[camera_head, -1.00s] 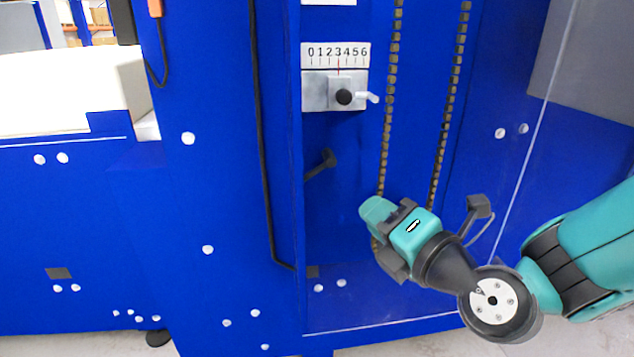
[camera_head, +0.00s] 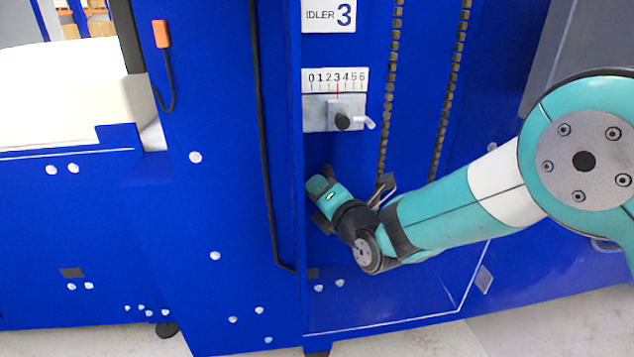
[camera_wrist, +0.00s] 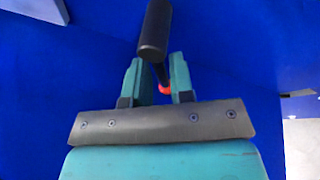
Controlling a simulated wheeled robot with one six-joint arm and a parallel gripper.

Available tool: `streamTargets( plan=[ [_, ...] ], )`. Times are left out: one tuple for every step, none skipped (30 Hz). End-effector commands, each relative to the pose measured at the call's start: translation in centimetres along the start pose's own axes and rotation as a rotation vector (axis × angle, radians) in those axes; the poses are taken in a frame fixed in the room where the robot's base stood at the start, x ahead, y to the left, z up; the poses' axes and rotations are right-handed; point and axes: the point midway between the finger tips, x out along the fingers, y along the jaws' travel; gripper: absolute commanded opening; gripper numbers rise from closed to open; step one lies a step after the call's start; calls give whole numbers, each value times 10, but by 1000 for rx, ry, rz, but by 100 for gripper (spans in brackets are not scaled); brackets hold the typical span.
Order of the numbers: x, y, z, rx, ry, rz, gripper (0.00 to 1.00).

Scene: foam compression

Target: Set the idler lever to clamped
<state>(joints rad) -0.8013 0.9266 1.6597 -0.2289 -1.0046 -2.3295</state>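The idler lever (camera_wrist: 155,32) has a thick black handle on a thin dark shaft, with a red part near its lower end, in the wrist view. My gripper (camera_wrist: 160,70) has one finger on each side of the shaft, with a narrow gap between them. The handle extends beyond the fingertips. I see no clear grip on the shaft. In the head view my gripper (camera_head: 318,187) is low in the blue recess, below the scale, and it hides most of the lever there. Which end position the lever is in cannot be told.
An "IDLER 3" label (camera_head: 329,15) sits above a scale (camera_head: 335,80) whose red pointer is near 3. A metal block (camera_head: 318,113) with a black knob is below it. Two chains (camera_head: 390,90) run vertically to the right. A blue wall edge borders the recess at left.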

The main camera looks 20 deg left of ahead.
Motion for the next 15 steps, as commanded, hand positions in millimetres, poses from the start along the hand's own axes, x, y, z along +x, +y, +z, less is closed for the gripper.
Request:
streamTargets(
  plan=[
    [5,0,-1,1,1,0,22],
    [8,0,0,1,0,0,22],
    [10,-1,0,1,0,0,22],
    [12,-1,0,0,-1,0,22],
    [13,0,0,0,-1,-1,22],
    [14,0,0,0,0,-1,22],
    [14,0,0,1,0,-2,22],
    [14,0,0,1,0,-2,22],
    [15,0,0,1,0,-2,22],
    [15,0,0,1,0,-2,22],
    [15,0,0,1,0,-2,22],
    [14,0,0,1,0,-2,22],
    [14,0,0,1,0,-2,22],
    [14,0,0,1,0,-2,22],
    [14,0,0,1,0,-2,13]
  ],
)
